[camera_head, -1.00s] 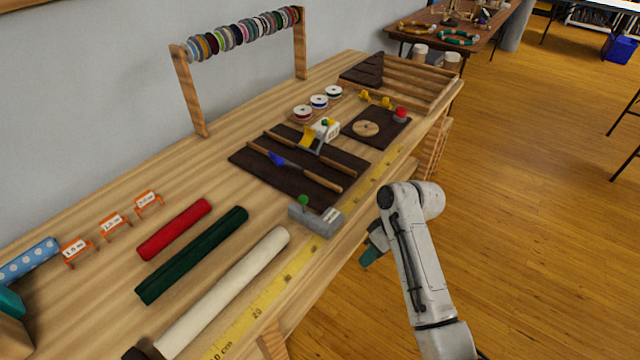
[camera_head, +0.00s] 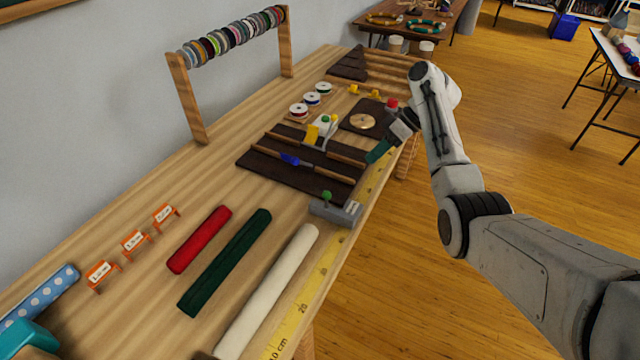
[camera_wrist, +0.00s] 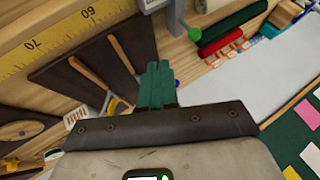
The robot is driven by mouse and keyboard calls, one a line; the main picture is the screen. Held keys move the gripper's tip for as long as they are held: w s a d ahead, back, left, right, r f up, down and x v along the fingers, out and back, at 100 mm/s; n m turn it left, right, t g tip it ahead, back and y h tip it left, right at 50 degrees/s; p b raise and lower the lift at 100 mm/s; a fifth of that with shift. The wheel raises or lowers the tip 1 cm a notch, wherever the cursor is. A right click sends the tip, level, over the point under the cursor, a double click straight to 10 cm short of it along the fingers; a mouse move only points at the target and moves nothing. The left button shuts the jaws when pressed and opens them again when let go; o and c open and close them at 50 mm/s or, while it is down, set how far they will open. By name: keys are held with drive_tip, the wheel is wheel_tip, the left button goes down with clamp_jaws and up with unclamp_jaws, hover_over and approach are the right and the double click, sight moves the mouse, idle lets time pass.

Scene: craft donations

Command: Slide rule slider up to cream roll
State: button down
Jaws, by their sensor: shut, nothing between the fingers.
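The rule slider (camera_head: 335,212) is a grey block with a green knob, standing at the far end of the cream roll (camera_head: 268,290). A small gap seems to separate them, but I cannot tell for sure. The yellow rule (camera_head: 312,290) runs along the table's front edge, beside the roll. My gripper (camera_head: 376,152), with teal fingers, is shut and empty, above the front edge beyond the slider. In the wrist view the fingers (camera_wrist: 157,85) point towards the slider (camera_wrist: 176,18), apart from it. The cream roll is not clearly visible there.
Green (camera_head: 226,262) and red (camera_head: 200,240) rolls lie left of the cream roll. A dark board (camera_head: 270,180) with wooden rods and a blue tool lies behind the slider. Orange-framed labels (camera_head: 134,242) stand at left. Open floor (camera_head: 520,130) lies right of the table.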

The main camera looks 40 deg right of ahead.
drive_tip(key=p+x, duration=0.1)
drive_tip(key=x, duration=0.9)
drive_tip(key=shift+w+a+r, duration=0.15)
drive_tip(key=a+p, duration=0.2)
drive_tip(key=shift+s+a+r+p, duration=0.2)
drive_tip(key=shift+a+r+p, duration=0.05)
drive_tip(key=shift+a+p, duration=0.4)
drive_tip(key=shift+a, duration=0.35)
